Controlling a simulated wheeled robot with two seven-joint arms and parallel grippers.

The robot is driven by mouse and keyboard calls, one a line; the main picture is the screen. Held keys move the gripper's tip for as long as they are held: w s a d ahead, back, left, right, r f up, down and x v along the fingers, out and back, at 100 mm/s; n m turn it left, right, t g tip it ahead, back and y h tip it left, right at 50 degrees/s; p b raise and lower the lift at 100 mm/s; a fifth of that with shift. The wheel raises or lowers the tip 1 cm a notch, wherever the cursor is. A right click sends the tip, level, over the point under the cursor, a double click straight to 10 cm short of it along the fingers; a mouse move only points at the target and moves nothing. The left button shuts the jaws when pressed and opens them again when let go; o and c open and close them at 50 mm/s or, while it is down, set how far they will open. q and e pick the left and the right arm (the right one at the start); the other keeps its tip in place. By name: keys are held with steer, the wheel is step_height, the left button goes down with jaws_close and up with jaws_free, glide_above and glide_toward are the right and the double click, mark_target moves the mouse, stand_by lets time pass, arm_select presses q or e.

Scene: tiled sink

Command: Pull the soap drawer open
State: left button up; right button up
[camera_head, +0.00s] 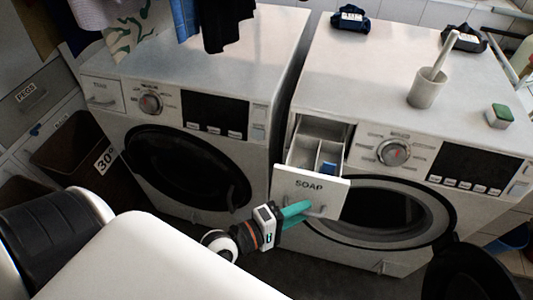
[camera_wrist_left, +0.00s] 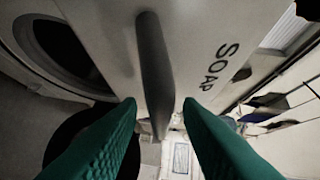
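The soap drawer (camera_head: 311,189) of the right washing machine is pulled out, with its white SOAP front clear of the machine and its inner compartments (camera_head: 316,153) showing. Its grey bar handle (camera_wrist_left: 154,68) runs down between the fingers of my left gripper in the left wrist view (camera_wrist_left: 160,105). In the head view my left gripper (camera_head: 298,211) is at the lower part of the drawer front, its green fingers partly covering the handle. The fingers are apart, with gaps beside the handle. My right gripper is not in view.
A second washing machine (camera_head: 190,140) stands to the left. A cup with a brush (camera_head: 427,88), a green-topped block (camera_head: 499,116) and dark bundles (camera_head: 350,18) are on the right machine. Its round door opening (camera_head: 385,212) is below the drawer. Laundry hangs at upper left.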

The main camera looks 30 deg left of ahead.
arm_select(q)
steer(key=b+v, duration=0.2)
steer(key=v, duration=0.9)
steer(key=shift+a+f, duration=0.1)
steer(key=shift+f, duration=0.05)
steer(key=s+a+f+m+g+y, duration=0.1)
steer(key=a+f+m+g+y, duration=0.3)
steer(key=f, duration=1.2)
steer(key=s+a+f+m+g+y, duration=0.15)
steer(key=a+f+m, duration=0.35)
steer(key=f, duration=1.1)
steer(key=s+d+f+m+g+y, duration=0.2)
steer(key=s+f+m+g, duration=0.5)
steer(key=s+f, duration=1)
step_height(320, 180, down, 2)
steer(key=shift+d+f+g, duration=0.1)
steer(key=shift+d+g, duration=0.4)
steer(key=shift+g, duration=0.05)
